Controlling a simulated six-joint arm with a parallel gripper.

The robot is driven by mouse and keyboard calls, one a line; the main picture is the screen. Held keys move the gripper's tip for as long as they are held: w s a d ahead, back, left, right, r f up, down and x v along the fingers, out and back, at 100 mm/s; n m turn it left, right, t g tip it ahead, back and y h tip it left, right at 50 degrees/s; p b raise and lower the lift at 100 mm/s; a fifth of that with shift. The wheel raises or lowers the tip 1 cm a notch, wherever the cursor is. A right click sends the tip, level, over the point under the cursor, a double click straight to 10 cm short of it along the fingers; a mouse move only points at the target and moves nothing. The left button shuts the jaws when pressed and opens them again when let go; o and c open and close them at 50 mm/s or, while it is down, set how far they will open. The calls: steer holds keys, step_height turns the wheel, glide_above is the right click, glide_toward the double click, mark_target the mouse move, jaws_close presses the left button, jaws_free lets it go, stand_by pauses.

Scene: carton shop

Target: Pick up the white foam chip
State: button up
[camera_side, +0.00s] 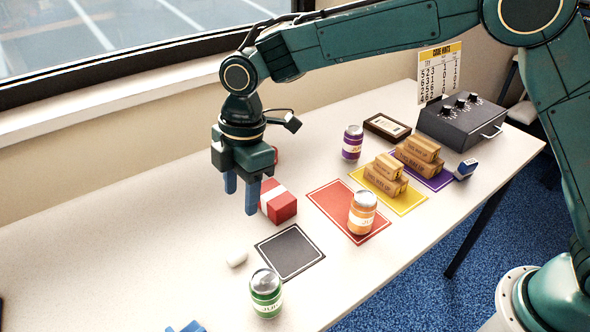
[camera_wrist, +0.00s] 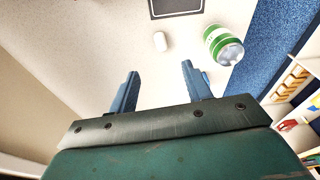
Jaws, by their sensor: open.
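The white foam chip (camera_side: 236,257) is a small rounded white piece lying on the table, left of the black mat in the side view. It also shows in the wrist view (camera_wrist: 160,41), beyond the fingertips and between their lines. My gripper (camera_side: 241,203) hangs above the table with its blue fingers pointing down, apart from the chip. In the wrist view my gripper (camera_wrist: 159,68) has its two fingers spread wide with nothing between them.
A green can (camera_side: 266,293) stands near the chip, by the black mat (camera_side: 290,251). A red box (camera_side: 278,203) with a white band sits close to my gripper. An orange can (camera_side: 362,213) stands on the red mat (camera_side: 331,200). The table's left part is clear.

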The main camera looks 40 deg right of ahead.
steer(key=a+f, duration=0.1)
glide_above(237, 254)
steer(key=d, duration=0.1)
steer(key=shift+w+f, duration=0.1)
steer(key=shift+f, duration=4.15)
steer(key=shift+f, duration=0.1)
steer(key=shift+a+f, duration=0.25)
steer(key=shift+f, duration=1)
steer(key=shift+a+f, duration=0.2)
steer(key=shift+f, duration=1)
jaws_close()
